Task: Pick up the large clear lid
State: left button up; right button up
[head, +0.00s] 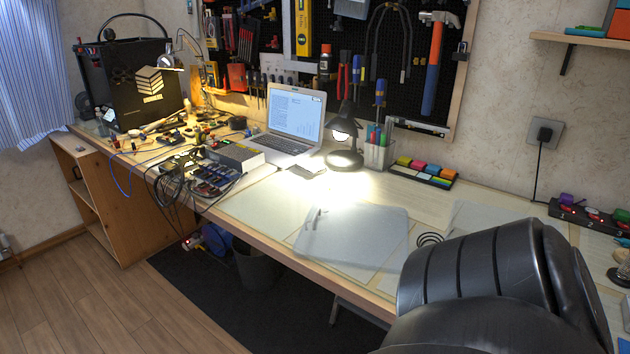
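Neither of my grippers is in the head view.
A black ribbed chair (480,270) blocks the desk's right front. A lit lamp (343,150), laptop (292,125), pen holder (378,153) and colored-block tray (423,172) stand behind. Cables and electronics (200,180) crowd the left. A dark bin (257,270) stands under the desk.

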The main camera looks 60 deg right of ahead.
aim_at(360, 235)
jog(key=z, duration=0.65)
jog(key=i, duration=1.1)
jog(key=z, duration=0.95)
